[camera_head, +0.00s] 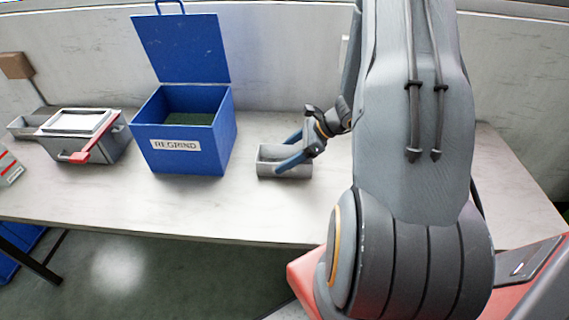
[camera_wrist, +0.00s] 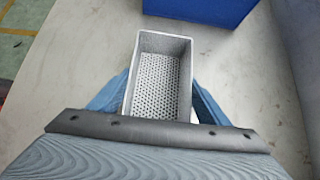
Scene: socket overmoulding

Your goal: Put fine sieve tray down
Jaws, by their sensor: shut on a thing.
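The fine sieve tray (camera_head: 268,160) is a small grey open box at the middle of the bench, right of the blue bin. In the wrist view the tray (camera_wrist: 160,45) shows its perforated floor and looks empty. My gripper (camera_head: 285,155) is shut on the tray, with a blue finger on each side of it; it also shows in the wrist view (camera_wrist: 158,92). The tray looks level and at or very near the bench top. I cannot tell whether its underside touches the bench. The tray's near end is hidden by my gripper in the wrist view.
A blue bin (camera_head: 190,160) labelled REGRIND stands open, lid up, left of the tray. A grey box with a red handle (camera_head: 85,150) and another grey tray (camera_head: 22,127) are farther left. The bench (camera_head: 240,215) is clear in front of the tray.

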